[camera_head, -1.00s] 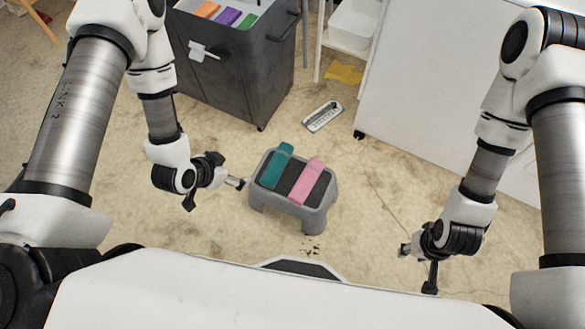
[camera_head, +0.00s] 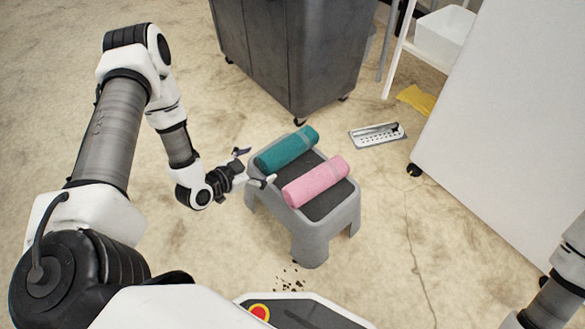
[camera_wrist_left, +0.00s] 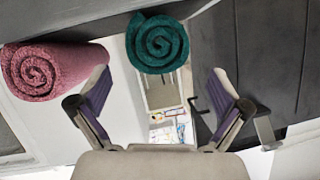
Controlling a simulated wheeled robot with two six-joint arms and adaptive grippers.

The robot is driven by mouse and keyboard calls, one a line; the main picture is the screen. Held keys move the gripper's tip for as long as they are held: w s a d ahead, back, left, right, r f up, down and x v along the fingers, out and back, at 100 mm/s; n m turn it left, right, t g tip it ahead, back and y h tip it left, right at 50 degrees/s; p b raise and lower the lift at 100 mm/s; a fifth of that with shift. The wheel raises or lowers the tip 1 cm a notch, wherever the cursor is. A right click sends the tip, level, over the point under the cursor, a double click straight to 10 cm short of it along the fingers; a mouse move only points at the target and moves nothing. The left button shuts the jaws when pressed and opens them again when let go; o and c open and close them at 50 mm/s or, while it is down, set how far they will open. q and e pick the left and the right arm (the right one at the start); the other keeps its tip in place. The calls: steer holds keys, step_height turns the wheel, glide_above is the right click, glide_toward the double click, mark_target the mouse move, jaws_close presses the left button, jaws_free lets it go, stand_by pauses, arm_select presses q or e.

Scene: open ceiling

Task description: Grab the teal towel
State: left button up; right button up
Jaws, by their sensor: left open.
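The rolled teal towel (camera_head: 287,149) lies on a grey step stool (camera_head: 338,212), at its far left side. In the left wrist view the end of the teal roll (camera_wrist_left: 157,44) shows above and between the fingers. My left gripper (camera_head: 256,167) is open and empty, just left of the stool, pointing at the near-left end of the towels and apart from the teal one. It also shows in the left wrist view (camera_wrist_left: 160,105). My right gripper is out of view; only part of the right arm shows at the lower right edge.
A rolled pink towel (camera_head: 316,181) lies parallel to the teal one, close to its right; it also shows in the wrist view (camera_wrist_left: 55,70). A dark grey bin (camera_head: 292,55) stands behind the stool. A metal grater-like object (camera_head: 377,135) lies on the floor. Floor left is clear.

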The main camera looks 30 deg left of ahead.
mark_target(279, 154)
arm_select(q)
steer(key=b+x, duration=0.5)
steer(key=x, duration=0.2)
steer(key=shift+w+d+f, duration=0.1)
steer(key=shift+d+f, duration=0.1)
steer(key=shift+w, duration=0.25)
steer(key=shift+r, duration=0.2)
steer(key=shift+c, duration=0.4)
steer(key=c, duration=1.1)
